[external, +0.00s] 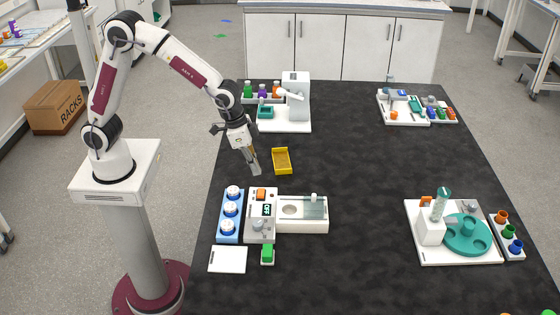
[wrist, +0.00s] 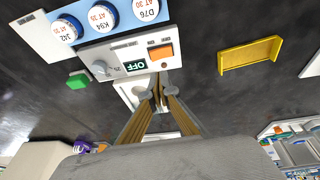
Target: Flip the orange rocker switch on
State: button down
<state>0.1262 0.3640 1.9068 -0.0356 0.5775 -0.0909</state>
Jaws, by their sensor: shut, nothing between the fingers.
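The orange rocker switch (external: 261,194) is on the top of a white control unit (external: 254,229) near the front left of the black table. In the wrist view the orange switch (wrist: 160,51) sits beside a small dark display (wrist: 135,65) that reads OFF. My gripper (external: 256,172) is shut and empty, pointing down above the table, behind the control unit and apart from it. In the wrist view my gripper's fingertips (wrist: 159,96) lie just below the switch in the picture. Which way the rocker is tilted is too small to tell.
A blue rack (external: 229,214) with several white-capped containers stands left of the unit. A white box (external: 302,227) with a round opening adjoins its right side. A yellow tray (external: 282,161) lies behind. A green block (external: 267,254) is in front. The table's middle is clear.

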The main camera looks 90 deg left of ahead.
aim_at(262, 194)
jog(key=x, duration=0.6)
jog(key=shift+s+d+f, duration=0.1)
jog(key=shift+s+d, duration=0.05)
jog(key=shift+s, duration=0.25)
jog(key=shift+d+f, duration=0.15)
jog(key=shift+f, duration=0.6)
